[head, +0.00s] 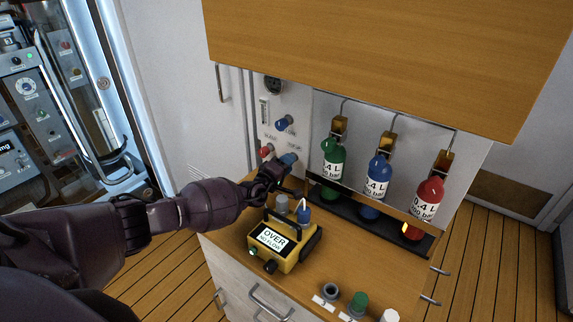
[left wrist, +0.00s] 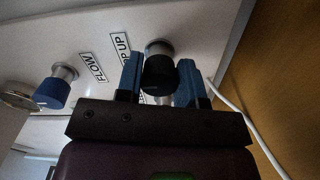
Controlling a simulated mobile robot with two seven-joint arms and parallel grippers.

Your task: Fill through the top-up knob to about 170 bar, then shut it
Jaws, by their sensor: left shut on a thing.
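A pale panel (head: 300,110) stands against the wall at the back of the counter, with a small round gauge (head: 272,85) whose reading I cannot make out. My left gripper (head: 286,162) is at the panel's lower part. In the left wrist view, its blue fingers stand on both sides of the black top-up knob (left wrist: 158,74) and are shut on it. The label beside the knob is partly covered by a finger; "P UP" shows. A blue knob (left wrist: 55,88) by the "FLOW" label is left of the gripper, apart from it. My right gripper is not in view.
A yellow meter (head: 286,257) showing "OVER" stands on the wooden counter (head: 355,265) below my left arm. Small caps lie at the front edge. A wooden cupboard overhangs above.

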